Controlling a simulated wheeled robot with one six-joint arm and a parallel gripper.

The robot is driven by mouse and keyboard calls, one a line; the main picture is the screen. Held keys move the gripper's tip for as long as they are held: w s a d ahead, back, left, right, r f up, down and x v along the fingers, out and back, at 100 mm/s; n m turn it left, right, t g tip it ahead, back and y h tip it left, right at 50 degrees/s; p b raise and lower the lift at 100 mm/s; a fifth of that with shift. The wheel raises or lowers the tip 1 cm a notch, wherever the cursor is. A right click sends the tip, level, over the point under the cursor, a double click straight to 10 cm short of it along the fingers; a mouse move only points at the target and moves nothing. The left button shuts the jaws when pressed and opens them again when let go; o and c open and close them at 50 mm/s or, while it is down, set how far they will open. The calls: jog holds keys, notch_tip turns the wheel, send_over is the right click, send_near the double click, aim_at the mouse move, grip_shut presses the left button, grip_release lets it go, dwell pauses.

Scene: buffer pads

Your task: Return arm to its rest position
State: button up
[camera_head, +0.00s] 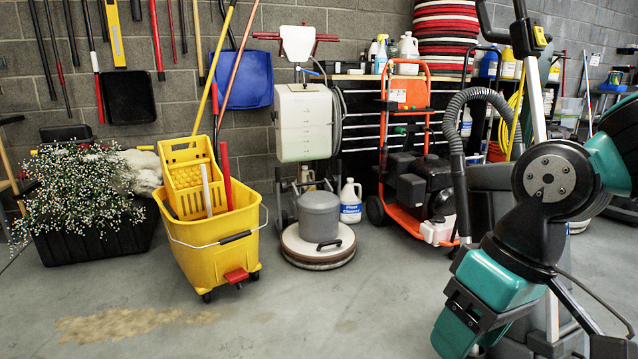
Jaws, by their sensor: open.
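My teal and black arm (545,215) fills the right side of the view, with a round grey joint and a teal link angled down to the lower edge. My gripper is not visible, so I cannot see what is between its jaws. A stack of round buffer pads (450,28), red, white and black, stands at the back on top of the black tool chest (358,120). No buffer pad shows near the visible part of my arm.
A yellow mop bucket (215,245), a floor buffer (318,238) and an orange pressure washer (405,95) stand along the wall. A grey vacuum hose (453,130) rises beside my arm. The front floor is clear, with a brown stain.

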jog(key=s+r+n, duration=0.1)
jog(key=s+r, duration=0.1)
jog(key=s, duration=0.4)
notch_tip(320, 180, up, 38)
jog(key=a+p, duration=0.1)
jog(key=p, duration=3.7)
jog(key=shift+s+f+y+p, duration=0.2)
jog(key=shift+s+y+p, duration=0.1)
